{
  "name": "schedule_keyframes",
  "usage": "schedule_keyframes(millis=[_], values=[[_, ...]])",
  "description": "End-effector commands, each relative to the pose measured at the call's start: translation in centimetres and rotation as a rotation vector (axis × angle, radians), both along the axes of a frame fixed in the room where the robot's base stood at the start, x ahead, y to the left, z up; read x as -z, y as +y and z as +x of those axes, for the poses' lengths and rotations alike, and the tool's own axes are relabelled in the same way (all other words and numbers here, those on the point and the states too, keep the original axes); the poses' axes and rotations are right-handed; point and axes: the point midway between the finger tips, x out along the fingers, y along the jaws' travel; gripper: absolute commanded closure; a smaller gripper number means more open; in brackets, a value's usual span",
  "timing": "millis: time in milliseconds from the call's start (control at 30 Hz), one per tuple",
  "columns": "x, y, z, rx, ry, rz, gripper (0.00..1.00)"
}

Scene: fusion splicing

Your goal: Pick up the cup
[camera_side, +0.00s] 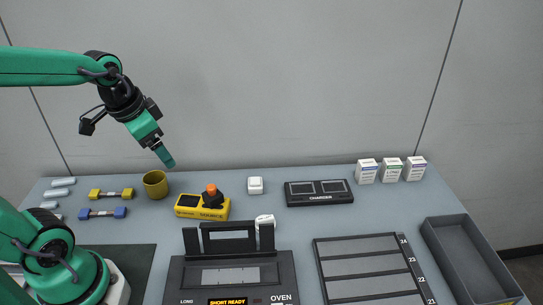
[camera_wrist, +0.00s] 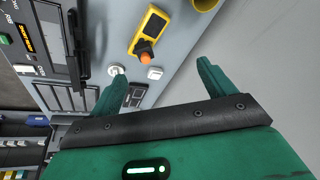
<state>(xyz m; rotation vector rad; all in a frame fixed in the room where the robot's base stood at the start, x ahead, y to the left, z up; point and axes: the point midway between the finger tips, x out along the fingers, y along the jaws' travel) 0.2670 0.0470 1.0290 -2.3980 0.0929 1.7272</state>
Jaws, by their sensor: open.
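The cup (camera_side: 155,184) is a yellow-olive open cup standing upright on the grey table at the back left in the side view. Part of it shows at the top edge of the wrist view (camera_wrist: 204,4). My gripper (camera_side: 166,160) is green and hangs in the air, tilted downward, just above the cup in the side picture. In the wrist view its two fingers (camera_wrist: 158,82) are spread apart with nothing between them. I cannot tell its exact distance from the cup.
A yellow source box (camera_side: 202,207) with an orange knob stands right of the cup. Yellow (camera_side: 111,194) and blue (camera_side: 103,213) dumbbell-shaped pieces lie to its left. A black charger (camera_side: 318,193), an oven (camera_side: 230,272), a slotted rack (camera_side: 370,268) and a grey tray (camera_side: 470,257) stand further right.

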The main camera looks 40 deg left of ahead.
Motion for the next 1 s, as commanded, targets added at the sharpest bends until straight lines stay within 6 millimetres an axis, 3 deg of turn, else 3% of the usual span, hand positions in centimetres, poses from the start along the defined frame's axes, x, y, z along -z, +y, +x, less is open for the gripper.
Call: schedule_keyframes(millis=[300, 700, 1000], values=[[4.1, 4.7, 2.3, 0.121, 0.140, 0.039, 0.18], [10.4, 10.7, 3.2, 0.292, 0.289, 0.024, 0.18], [13.1, 13.0, 2.9, 0.366, 0.333, 0.004, 0.18]])
